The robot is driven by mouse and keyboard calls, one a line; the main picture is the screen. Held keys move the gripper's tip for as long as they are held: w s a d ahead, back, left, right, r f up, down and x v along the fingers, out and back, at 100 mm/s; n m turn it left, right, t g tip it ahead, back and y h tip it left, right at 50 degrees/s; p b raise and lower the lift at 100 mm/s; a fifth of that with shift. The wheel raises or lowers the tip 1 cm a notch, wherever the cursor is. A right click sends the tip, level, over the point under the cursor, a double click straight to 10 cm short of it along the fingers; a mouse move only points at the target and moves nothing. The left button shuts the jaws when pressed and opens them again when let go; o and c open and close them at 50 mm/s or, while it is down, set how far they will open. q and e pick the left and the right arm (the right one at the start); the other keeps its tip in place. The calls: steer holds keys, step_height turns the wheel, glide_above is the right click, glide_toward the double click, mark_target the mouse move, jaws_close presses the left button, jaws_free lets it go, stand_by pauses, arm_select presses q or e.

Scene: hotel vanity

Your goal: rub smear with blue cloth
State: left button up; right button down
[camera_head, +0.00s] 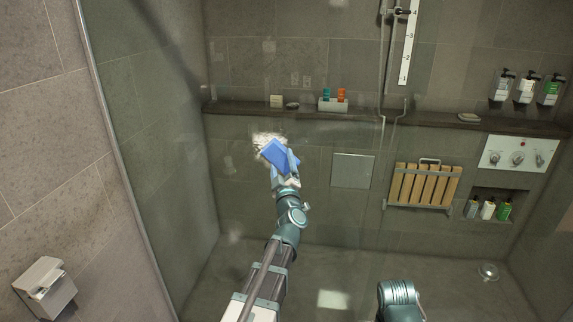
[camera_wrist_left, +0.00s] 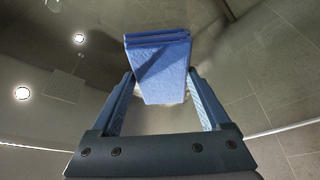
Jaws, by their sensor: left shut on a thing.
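My left gripper (camera_head: 285,166) reaches up from below and is shut on a folded blue cloth (camera_head: 272,153). In the left wrist view the blue cloth (camera_wrist_left: 160,70) sits between the two fingers of the left gripper (camera_wrist_left: 161,88). A whitish smear (camera_head: 262,139) shows on the glass behind and above the cloth. The cloth covers the smear's lower right part in the head view. I cannot tell for certain whether the cloth touches the glass. Part of my right arm shows at the bottom, but its gripper is not in view.
A clear glass panel with a metal edge (camera_head: 118,160) stands in front of the shower. Behind it are a dark ledge (camera_head: 235,107) with small bottles, a wooden slatted seat (camera_head: 423,186), and a niche with bottles (camera_head: 488,209). A paper holder (camera_head: 45,287) is at lower left.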

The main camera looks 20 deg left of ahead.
mark_target(265, 153)
arm_select(q)
steer(key=shift+s+a, duration=0.2)
steer(key=shift+a, duration=0.7)
steer(key=shift+s+a, duration=0.15)
steer(key=shift+a, duration=0.7)
steer(key=shift+s+a, duration=0.2)
steer(key=shift+a, duration=0.7)
steer(key=shift+s+a, duration=0.25)
steer(key=shift+a, duration=0.6)
steer(key=shift+s+a, duration=0.2)
steer(key=shift+a, duration=0.65)
steer(key=shift+s+r+p, duration=0.1)
steer(key=shift+r+p, duration=1.05)
steer(key=shift+p, duration=0.05)
steer(key=shift+d+f, duration=0.1)
steer(key=shift+d, duration=0.4)
steer(key=shift+w+d, duration=0.25)
steer(key=shift+d, duration=0.35)
steer(key=shift+w+d, duration=0.25)
steer(key=shift+d, duration=0.35)
steer(key=shift+w+d, duration=0.2)
steer(key=shift+d, duration=0.7)
steer(key=shift+w+d, duration=0.15)
steer(key=shift+d, duration=0.7)
